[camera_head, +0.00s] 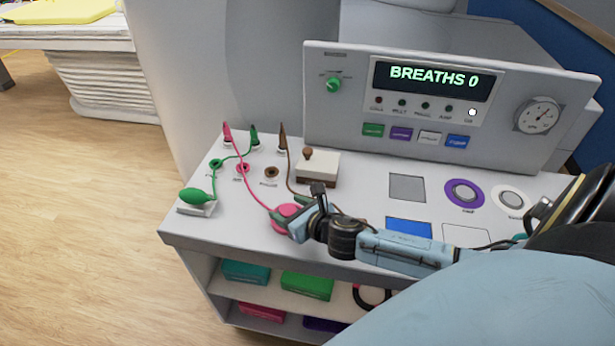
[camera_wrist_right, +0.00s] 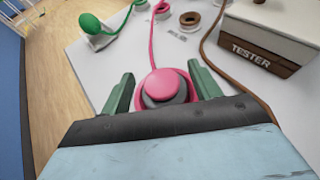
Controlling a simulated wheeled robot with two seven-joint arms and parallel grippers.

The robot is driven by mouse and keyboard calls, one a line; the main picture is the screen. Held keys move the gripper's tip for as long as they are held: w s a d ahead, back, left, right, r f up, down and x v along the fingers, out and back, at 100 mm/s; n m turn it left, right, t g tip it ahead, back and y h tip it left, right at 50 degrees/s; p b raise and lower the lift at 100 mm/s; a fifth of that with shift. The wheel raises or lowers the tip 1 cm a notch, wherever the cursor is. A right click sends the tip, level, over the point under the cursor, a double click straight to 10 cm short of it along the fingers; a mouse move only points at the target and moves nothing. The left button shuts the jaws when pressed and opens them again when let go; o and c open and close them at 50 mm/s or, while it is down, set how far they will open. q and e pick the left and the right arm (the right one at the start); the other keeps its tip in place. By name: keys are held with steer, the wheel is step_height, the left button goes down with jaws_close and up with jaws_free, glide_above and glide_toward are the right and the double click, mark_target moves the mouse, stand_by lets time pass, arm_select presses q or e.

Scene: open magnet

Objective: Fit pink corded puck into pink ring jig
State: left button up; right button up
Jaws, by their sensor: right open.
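The pink corded puck (camera_head: 284,213) lies on the white counter near its front edge, with its pink cord running back to a post. In the right wrist view the puck (camera_wrist_right: 168,84) has a pink cap over a grey band, with more pink below. My right gripper (camera_wrist_right: 164,92) is open, with one green finger on each side of the puck; contact cannot be told. In the head view my right gripper (camera_head: 299,214) partly covers the puck. The pink ring jig (camera_head: 242,168) is farther back and left, with the pink cord passing beside it. My left gripper is not in view.
A green bulb (camera_head: 195,196) with a green cord sits at the left. A brown ring (camera_head: 271,172) and a tester box (camera_head: 318,167) stand behind the gripper. A brown cord (camera_wrist_right: 205,48) runs close to the right finger. The console (camera_head: 445,105) rises behind.

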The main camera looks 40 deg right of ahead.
steer(key=a+v, duration=0.1)
steer(key=v, duration=1)
steer(key=shift+s+d+r, duration=0.25)
steer(key=shift+s+d, duration=0.1)
steer(key=shift+d, duration=0.1)
